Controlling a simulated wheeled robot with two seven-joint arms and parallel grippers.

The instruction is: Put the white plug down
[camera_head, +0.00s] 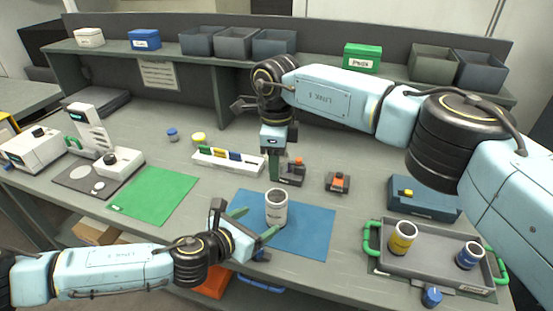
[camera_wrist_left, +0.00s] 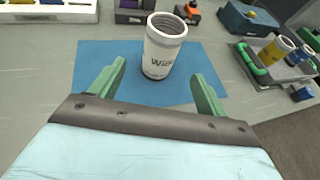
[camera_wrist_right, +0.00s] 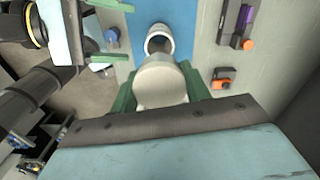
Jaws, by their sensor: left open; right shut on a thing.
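A white plug (camera_wrist_right: 160,84) with a pale rounded body sits between the green fingers of my right gripper (camera_wrist_right: 159,76), which is shut on it. In the head view my right gripper (camera_head: 273,170) points down above the bench behind the blue mat (camera_head: 308,236), and I cannot make out the plug there. A white open-topped cup (camera_head: 276,208) with dark lettering stands upright on the mat. It also shows in the left wrist view (camera_wrist_left: 163,50). My left gripper (camera_head: 254,224) is open, its fingers directed at the cup from the front left.
A white rack (camera_head: 229,162) and small orange-topped devices (camera_head: 338,182) are near my right gripper. A grey tray (camera_head: 436,256) with yellow and blue cans is at right. A green mat (camera_head: 155,195) lies clear at left. Bins line the back shelf.

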